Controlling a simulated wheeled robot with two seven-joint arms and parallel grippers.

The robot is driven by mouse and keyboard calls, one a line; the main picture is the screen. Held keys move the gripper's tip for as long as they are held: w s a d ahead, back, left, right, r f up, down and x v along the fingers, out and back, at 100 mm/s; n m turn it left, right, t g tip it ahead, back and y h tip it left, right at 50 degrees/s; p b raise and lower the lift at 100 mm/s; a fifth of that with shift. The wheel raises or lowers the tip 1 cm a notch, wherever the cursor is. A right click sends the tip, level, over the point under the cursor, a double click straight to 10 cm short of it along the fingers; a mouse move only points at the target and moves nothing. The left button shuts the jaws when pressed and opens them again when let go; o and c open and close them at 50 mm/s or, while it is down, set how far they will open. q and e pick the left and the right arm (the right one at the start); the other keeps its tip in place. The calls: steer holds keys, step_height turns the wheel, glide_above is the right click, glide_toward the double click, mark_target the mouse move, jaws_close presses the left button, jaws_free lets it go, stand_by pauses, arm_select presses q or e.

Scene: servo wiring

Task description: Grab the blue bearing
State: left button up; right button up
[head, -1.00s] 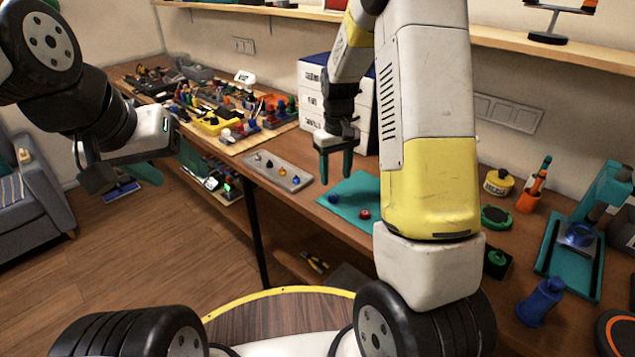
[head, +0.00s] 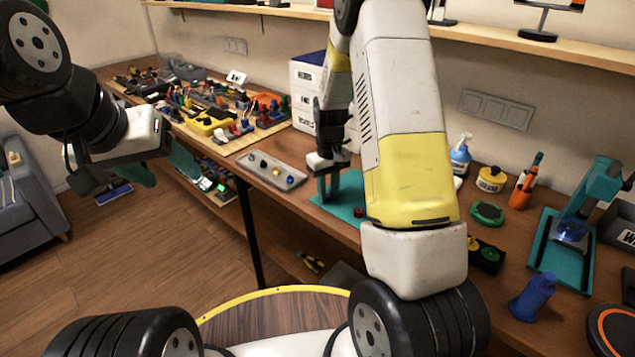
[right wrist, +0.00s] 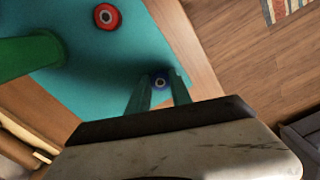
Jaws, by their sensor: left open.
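The blue bearing (right wrist: 159,82) lies on the teal mat (right wrist: 130,55) in the right wrist view. It shows between the green fingertips of my right gripper (right wrist: 160,88), which are apart, one on each side. I cannot tell whether they touch it. In the head view my right gripper (head: 328,193) points down at the mat (head: 352,188), and the blue bearing is hidden there. A red bearing (right wrist: 107,17) lies on the same mat and also shows in the head view (head: 359,211). My left gripper (head: 172,176) is open and empty, off the bench's front edge.
A grey tray (head: 272,171) with small knobs lies left of the mat. White drawers (head: 306,95) stand behind. A teal press (head: 565,240), a blue bottle-like part (head: 532,296) and green round parts (head: 487,212) are to the right. A large green shape (right wrist: 30,55) crosses the wrist view's left.

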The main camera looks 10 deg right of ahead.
jaws_close()
